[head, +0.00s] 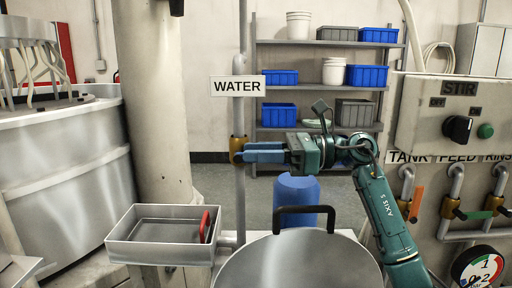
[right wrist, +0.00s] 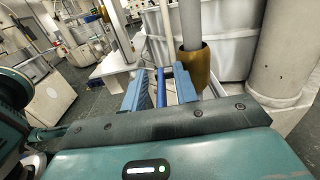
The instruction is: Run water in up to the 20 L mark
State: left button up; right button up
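The WATER sign (head: 238,86) hangs on a vertical grey pipe (head: 240,200). A brass valve body (head: 238,150) sits on the pipe below it and also shows in the right wrist view (right wrist: 196,68). My right gripper (head: 262,152) reaches in from the right, with its blue fingers at the valve. In the right wrist view the fingers (right wrist: 158,92) stand apart, with a thin blue bar (right wrist: 160,86) between them, perhaps the valve's lever; no grip on it shows. A large grey round vessel or lid (head: 300,265) with a black handle is below. No 20 L mark is visible. My left gripper is out of view.
A metal tray (head: 150,259) with a red-handled item stands left of the pipe. A control panel (head: 455,115) marked STIR, several coloured levers and a gauge (head: 478,268) are at right. A blue drum (head: 297,190) and shelves (head: 320,88) stand behind.

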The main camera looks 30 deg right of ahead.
jog(key=shift+w+a, duration=0.15)
jog(key=shift+a, duration=0.15)
jog(key=shift+c, duration=0.4)
grip_shut()
